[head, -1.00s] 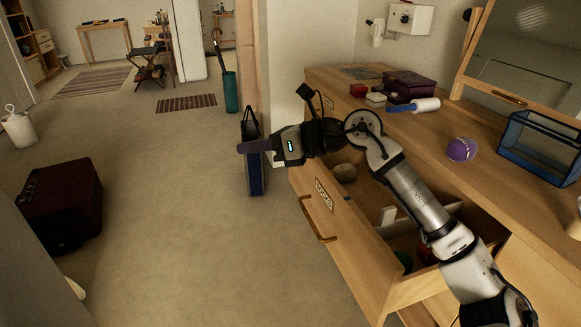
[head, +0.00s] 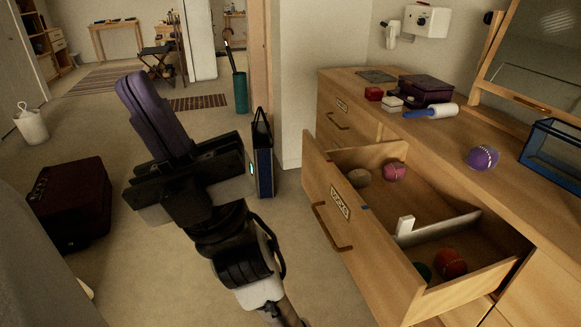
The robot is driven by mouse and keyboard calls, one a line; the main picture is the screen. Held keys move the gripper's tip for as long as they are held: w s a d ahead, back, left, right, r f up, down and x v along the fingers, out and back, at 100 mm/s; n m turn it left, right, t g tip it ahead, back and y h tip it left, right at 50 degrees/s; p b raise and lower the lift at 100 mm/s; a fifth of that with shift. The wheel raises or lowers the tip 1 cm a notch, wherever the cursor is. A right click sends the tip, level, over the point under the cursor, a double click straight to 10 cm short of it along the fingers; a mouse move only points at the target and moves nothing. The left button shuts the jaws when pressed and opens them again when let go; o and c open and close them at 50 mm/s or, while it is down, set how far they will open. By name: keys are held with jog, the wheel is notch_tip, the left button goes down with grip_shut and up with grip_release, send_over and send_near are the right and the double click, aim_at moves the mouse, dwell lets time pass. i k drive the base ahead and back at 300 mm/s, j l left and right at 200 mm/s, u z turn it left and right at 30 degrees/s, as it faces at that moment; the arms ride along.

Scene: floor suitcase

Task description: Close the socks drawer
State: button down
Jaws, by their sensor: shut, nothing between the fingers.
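The socks drawer (head: 375,255) stands pulled out of the wooden dresser (head: 470,165), with a label and a bar handle (head: 333,228) on its front. Inside lie a pink ball (head: 394,171), a tan ball (head: 359,177), a red ball (head: 451,262) and a partly hidden green one (head: 422,271). A divider (head: 440,226) with a white tab crosses it. My gripper (head: 135,90) is shut and empty, its fingers pointing up and left in the picture. It is left of the drawer front and apart from it, over the floor.
A dark red suitcase (head: 72,205) lies on the floor at left. A dark blue bag (head: 263,160) stands by the wall near the dresser. A purple ball (head: 483,158), a glass box (head: 555,152) and small boxes sit on the dresser top. Floor is clear before the drawer.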

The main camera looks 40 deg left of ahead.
aim_at(358, 224)
jog(key=i+j+u, duration=0.2)
jog(key=u, duration=0.2)
jog(key=i+j+u, duration=0.2)
jog(key=u, duration=0.15)
jog(key=i+u, duration=0.25)
jog(key=u, duration=0.15)
